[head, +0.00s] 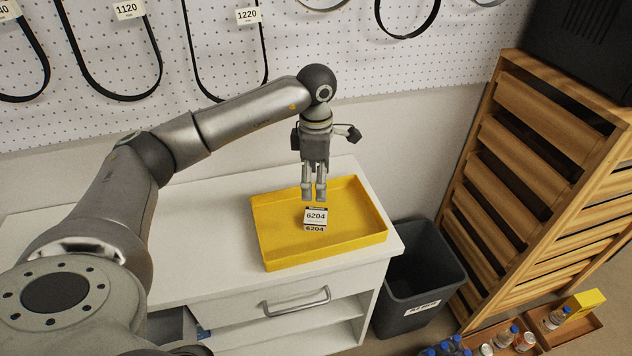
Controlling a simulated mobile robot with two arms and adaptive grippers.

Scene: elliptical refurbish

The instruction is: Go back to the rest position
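My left gripper (314,198) points straight down over the yellow tray (352,250) on the white cabinet. Its two fingers are close together with a narrow gap showing between them. A small white and dark box marked 6204 (315,217) is directly below the fingertips, inside the tray area. I cannot tell whether the fingertips touch the box or whether the box rests on the tray floor. My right gripper is not in view.
The white cabinet top (200,225) is clear left of the tray. A dark bin (420,280) stands right of the cabinet. A slatted wooden rack (520,170) is further right. Crates with bottles and cans (525,340) sit at bottom right. Belts hang on a pegboard (290,60) behind.

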